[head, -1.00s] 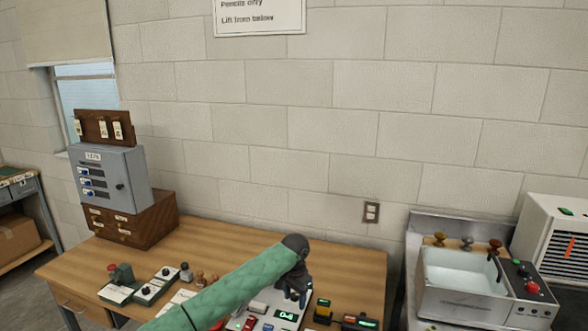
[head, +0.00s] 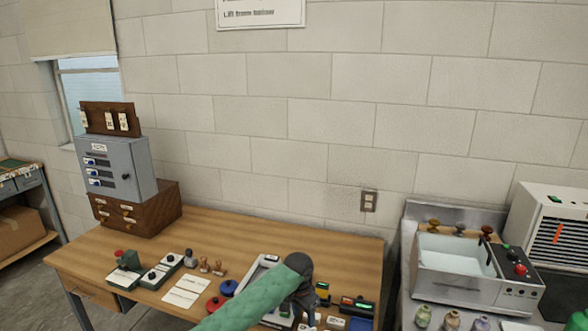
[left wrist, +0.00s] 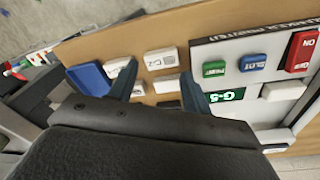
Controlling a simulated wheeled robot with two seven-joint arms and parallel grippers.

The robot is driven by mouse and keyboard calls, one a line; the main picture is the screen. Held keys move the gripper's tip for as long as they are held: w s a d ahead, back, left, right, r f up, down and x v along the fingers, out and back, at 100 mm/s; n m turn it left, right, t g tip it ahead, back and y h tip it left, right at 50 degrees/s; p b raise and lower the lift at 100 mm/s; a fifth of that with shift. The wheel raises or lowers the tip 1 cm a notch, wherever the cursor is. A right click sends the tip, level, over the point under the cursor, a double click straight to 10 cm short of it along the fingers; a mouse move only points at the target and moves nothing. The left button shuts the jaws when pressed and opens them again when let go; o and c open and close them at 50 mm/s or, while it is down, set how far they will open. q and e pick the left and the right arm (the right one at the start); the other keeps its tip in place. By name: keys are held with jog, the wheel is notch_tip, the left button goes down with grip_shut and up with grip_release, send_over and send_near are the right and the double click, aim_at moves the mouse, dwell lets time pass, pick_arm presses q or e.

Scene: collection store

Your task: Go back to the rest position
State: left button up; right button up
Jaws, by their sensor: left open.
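My left arm comes in from the bottom of the head view in a green quilted sleeve. Its dark left gripper (head: 303,308) points down over the wooden desk (head: 215,250) and is mostly hidden behind the arm's dark end joint. In the left wrist view, the left gripper's fingers (left wrist: 157,86) are apart with nothing held between them. They are above small white labelled blocks (left wrist: 161,59) on the desk, next to a light panel (left wrist: 240,85) with coloured labelled blocks. I do not see my right gripper.
A grey cabinet (head: 115,172) stands on a wooden drawer box (head: 140,213) at the desk's back left. Stamps, green control boxes (head: 160,274) and small displays (head: 358,306) lie on the desk. A steel sink unit (head: 455,270) stands to the right, with several bottles (head: 451,321) before it.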

pick_arm(q)
jog(key=s+a+f+n+t+h, duration=0.1)
jog(key=s+f, duration=0.2)
jog(key=s, duration=0.6)
jog(key=s+a+f+n+h, duration=0.1)
jog(key=s+f+h, duration=0.15)
jog(key=s, duration=0.75)
jog(key=s+a+r+n+t+y, duration=0.2)
jog(key=s+a+n+y, duration=0.25)
jog(key=s+a, duration=1.9)
notch_tip(320, 180, down, 27)
jog(key=d+b, duration=0.1)
jog(key=d, duration=0.2)
jog(key=s+f, duration=0.4)
jog(key=f, duration=0.7)
jog(key=s+f+g, duration=0.1)
jog(key=s+f, duration=0.3)
jog(key=f, duration=0.7)
jog(key=shift+f+b, duration=0.35)
jog(key=shift+f, duration=0.05)
pick_arm(e)
jog(key=shift+w+a+r, duration=0.35)
jog(key=shift+a+r, duration=0.25)
jog(key=shift+r, duration=0.25)
jog(key=shift+w+a+r, duration=0.3)
jog(key=shift+a+r, duration=0.25)
jog(key=shift+r, duration=0.25)
